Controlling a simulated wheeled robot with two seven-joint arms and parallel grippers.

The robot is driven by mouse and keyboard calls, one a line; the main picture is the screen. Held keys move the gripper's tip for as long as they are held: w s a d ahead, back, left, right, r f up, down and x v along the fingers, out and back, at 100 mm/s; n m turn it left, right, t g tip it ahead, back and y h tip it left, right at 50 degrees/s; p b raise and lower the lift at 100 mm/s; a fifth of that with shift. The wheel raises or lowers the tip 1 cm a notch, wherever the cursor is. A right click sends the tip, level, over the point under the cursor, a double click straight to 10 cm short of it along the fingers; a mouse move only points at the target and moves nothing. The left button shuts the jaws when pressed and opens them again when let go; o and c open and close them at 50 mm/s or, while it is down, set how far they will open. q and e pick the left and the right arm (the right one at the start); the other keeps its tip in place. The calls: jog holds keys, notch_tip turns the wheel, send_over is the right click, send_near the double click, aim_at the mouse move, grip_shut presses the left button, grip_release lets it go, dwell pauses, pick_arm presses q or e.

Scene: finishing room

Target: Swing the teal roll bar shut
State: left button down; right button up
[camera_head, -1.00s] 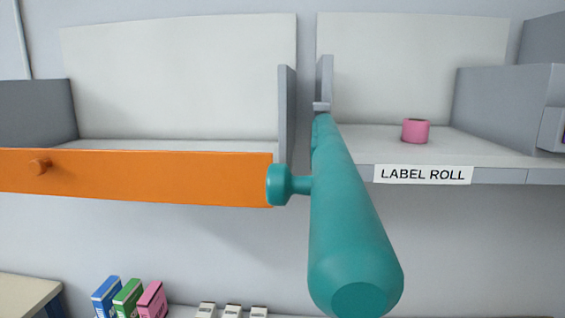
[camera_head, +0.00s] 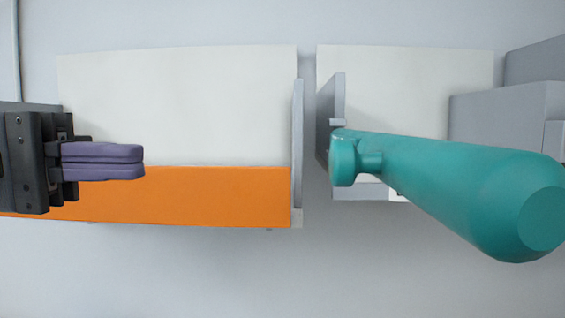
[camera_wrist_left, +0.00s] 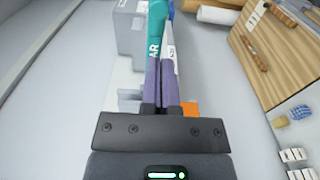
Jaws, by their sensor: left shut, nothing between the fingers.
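The teal roll bar (camera_head: 450,185) stands out in front of the right-hand bay in the head view. Its knobbed end is at the bay's left wall, and its thick rounded end is at the right, closer to the camera. Its round teal knob (camera_head: 343,160) faces left. My left gripper (camera_head: 140,161) is at the left, in front of the orange panel, shut and empty, well apart from the bar. In the left wrist view its purple fingers (camera_wrist_left: 162,75) lie together, with part of the teal bar (camera_wrist_left: 157,25) beyond them. My right gripper is not in view.
The orange front panel (camera_head: 220,197) closes the left bay, and a grey divider (camera_head: 297,150) ends it. Grey boxes (camera_head: 505,115) stand at the far right. A wooden tool panel (camera_wrist_left: 270,50) shows in the left wrist view. The space between gripper and bar looks clear.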

aim_at(332, 163)
pick_arm(q)
jog(key=d+p, duration=0.2)
jog(key=d, duration=0.4)
jog(key=d+p, duration=0.3)
jog(key=d, duration=0.2)
jog(key=shift+w+d+r, duration=0.15)
jog(key=shift+d, duration=0.2)
jog(key=shift+d+f, duration=0.2)
jog(key=shift+d, duration=0.3)
